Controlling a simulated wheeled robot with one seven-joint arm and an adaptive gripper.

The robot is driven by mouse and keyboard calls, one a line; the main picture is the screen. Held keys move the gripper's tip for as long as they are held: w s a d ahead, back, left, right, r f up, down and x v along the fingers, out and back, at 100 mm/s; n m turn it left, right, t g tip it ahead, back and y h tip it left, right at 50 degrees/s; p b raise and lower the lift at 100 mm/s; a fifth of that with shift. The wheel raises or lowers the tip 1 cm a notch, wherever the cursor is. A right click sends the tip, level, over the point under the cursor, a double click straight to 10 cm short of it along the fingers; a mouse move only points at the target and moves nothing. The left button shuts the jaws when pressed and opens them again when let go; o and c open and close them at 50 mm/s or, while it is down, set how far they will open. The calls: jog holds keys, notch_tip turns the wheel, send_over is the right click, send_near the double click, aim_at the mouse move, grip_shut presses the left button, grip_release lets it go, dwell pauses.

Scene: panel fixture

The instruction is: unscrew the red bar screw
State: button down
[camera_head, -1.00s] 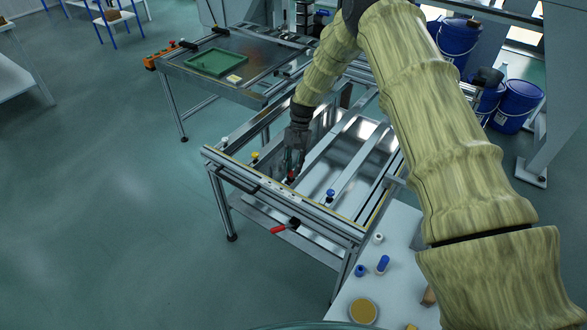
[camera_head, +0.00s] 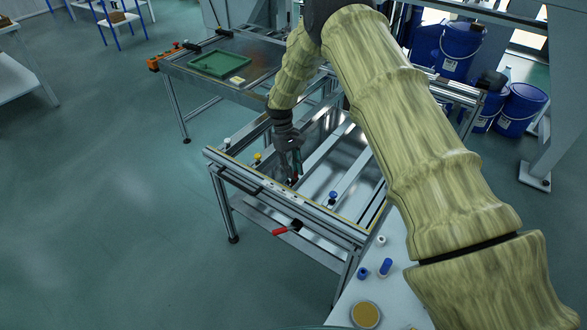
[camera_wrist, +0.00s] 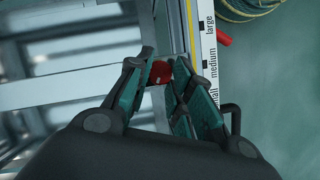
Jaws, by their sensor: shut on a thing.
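The red bar screw (camera_wrist: 160,73) shows in the wrist view between the fingertips of my gripper (camera_wrist: 163,66). Its red top fills the gap between the two teal fingers, which are shut on it. In the head view my gripper (camera_head: 293,172) reaches down to the near rail of the panel fixture (camera_head: 290,203). The fingers hide most of the screw there.
A white screw (camera_head: 227,142), a yellow screw (camera_head: 257,157) and a blue screw (camera_head: 333,196) stand along the fixture. A red-handled clamp (camera_head: 283,231) sticks out in front. A green tray (camera_head: 220,64) lies on the far table. Open floor is at left.

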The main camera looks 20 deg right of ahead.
jog(key=n+h, duration=0.1)
jog(key=n, duration=0.2)
jog(key=shift+a+n+t, duration=0.1)
jog(key=shift+n+t, duration=0.3)
jog(key=shift+s+a+n+t+h+p, duration=0.1)
jog(key=shift+n+t+h+p, duration=0.15)
jog(key=shift+n, duration=0.65)
jog(key=shift+s+n+t+h+p, duration=0.1)
jog(key=shift+n+t+h+p, duration=0.2)
jog(key=shift+n, duration=0.6)
jog(key=c, duration=1.2)
grip_release()
jog(key=shift+c, duration=0.2)
jog(key=shift+w+a+r, duration=0.1)
jog(key=v, duration=1.1)
jog(key=shift+w+a+r, duration=0.2)
jog(key=shift+a+r, duration=0.05)
jog(key=shift+r, duration=0.05)
